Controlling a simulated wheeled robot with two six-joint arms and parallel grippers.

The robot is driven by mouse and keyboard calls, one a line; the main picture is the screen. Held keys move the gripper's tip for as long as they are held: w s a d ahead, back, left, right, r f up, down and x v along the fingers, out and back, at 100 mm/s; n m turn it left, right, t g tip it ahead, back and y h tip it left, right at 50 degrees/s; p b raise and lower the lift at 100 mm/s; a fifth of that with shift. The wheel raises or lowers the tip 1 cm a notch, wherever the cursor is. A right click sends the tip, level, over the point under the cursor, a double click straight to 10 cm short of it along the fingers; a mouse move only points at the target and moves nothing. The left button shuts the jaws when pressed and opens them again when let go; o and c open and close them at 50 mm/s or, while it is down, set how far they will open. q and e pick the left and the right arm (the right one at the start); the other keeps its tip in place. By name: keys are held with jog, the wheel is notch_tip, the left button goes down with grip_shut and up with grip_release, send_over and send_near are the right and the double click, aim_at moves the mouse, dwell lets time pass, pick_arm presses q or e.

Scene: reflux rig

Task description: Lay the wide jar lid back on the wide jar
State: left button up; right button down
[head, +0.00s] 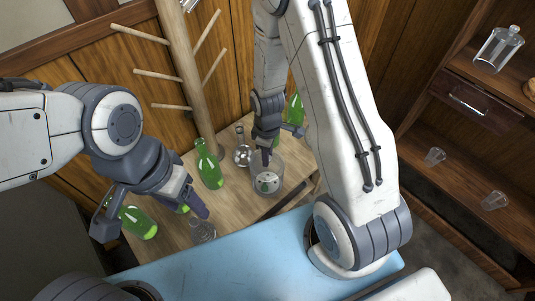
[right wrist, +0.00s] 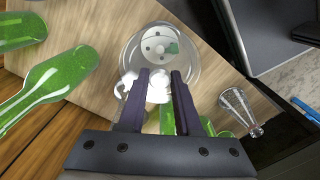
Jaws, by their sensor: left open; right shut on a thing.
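The wide jar (head: 279,186) is a clear glass cylinder on the wooden table, with a pale perforated disc visible inside. It also shows in the right wrist view (right wrist: 193,72), straight beyond the fingertips. My right gripper (head: 266,155) is over the jar's mouth. In the right wrist view its fingers (right wrist: 160,78) are shut on a small pale, shiny piece, which looks like the knob of the clear wide jar lid (right wrist: 158,93). The lid's rim is hard to tell from the jar's, so I cannot tell whether they touch.
A green bottle (head: 209,168) and a clear flask (head: 242,152) stand left of the jar. Another green bottle (head: 138,223) and a small glass (head: 203,231) are near my left gripper. A wooden peg rack (head: 186,75) rises behind. A shelf with glassware (head: 498,48) is at right.

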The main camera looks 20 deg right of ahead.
jog(key=shift+f, duration=0.2)
jog(key=shift+r, duration=0.1)
jog(key=shift+f, duration=0.6)
dwell(0.5)
jog(key=c, duration=0.5)
grip_release()
notch_tip(320, 180, up, 9)
jog(key=p, duration=0.8)
jog(key=shift+r, duration=0.2)
jog(key=shift+f, duration=0.15)
